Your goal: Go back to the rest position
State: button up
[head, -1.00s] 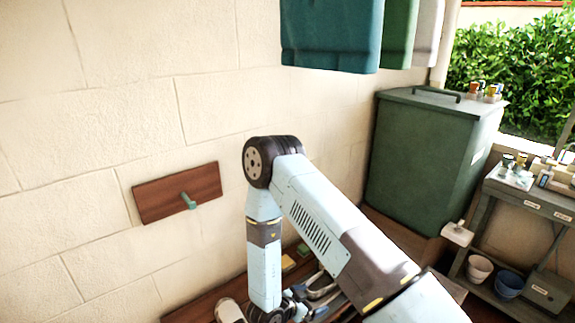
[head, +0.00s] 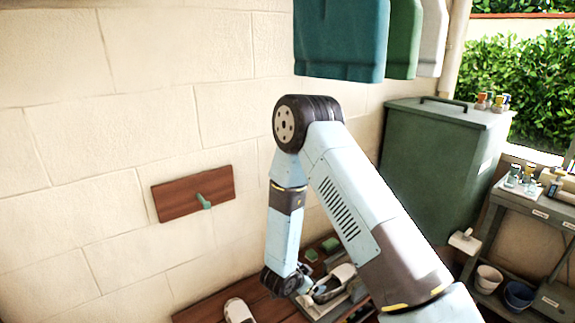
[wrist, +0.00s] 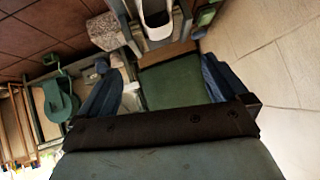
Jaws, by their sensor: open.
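In the head view my arm is bent, with its elbow high in front of the wall and its forearm hanging down to the wooden bench. My gripper is at the bottom of the forearm there, small and partly hidden by my arm, near a grey tray (head: 318,311) of items on the bench. In the wrist view my gripper (wrist: 161,84) shows two dark blue fingers spread wide apart. A flat green surface (wrist: 172,86) shows between them. Nothing is held between the fingers.
A wall plaque with a green peg (head: 205,202) is left of my arm. Teal and green containers (head: 340,45) hang above the elbow. A green bin (head: 440,165) and a shelf stand (head: 540,210) are to the right. A white slipper-like object (head: 238,311) lies on the bench.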

jog(key=w+a+r+n+y, duration=0.1)
jog(key=w+r+y, duration=0.2)
jog(key=r, duration=0.6)
jog(key=w+a+r+n+y, duration=0.1)
jog(key=w+a+r+y, duration=0.1)
jog(key=r, duration=0.7)
jog(key=s+d+r+n+y, duration=0.1)
jog(key=s+r+n+y, duration=0.1)
jog(key=r, duration=0.6)
jog(key=s+d+r+n+y, duration=0.1)
jog(key=s+d+r+n, duration=0.1)
jog(key=r, duration=0.6)
jog(key=s+d+r+n, duration=0.3)
jog(key=s+d+r, duration=0.3)
jog(key=s+r, duration=0.55)
jog(key=s+d+r+n+g+h, duration=0.1)
jog(key=s+d+r, duration=0.1)
jog(key=s+d, duration=0.3)
jog(key=s+d+r+n+g, duration=0.1)
jog(key=s+d, duration=0.4)
jog(key=s, duration=0.7)
jog(key=shift+r+h, duration=0.4)
jog(key=shift+r, duration=0.05)
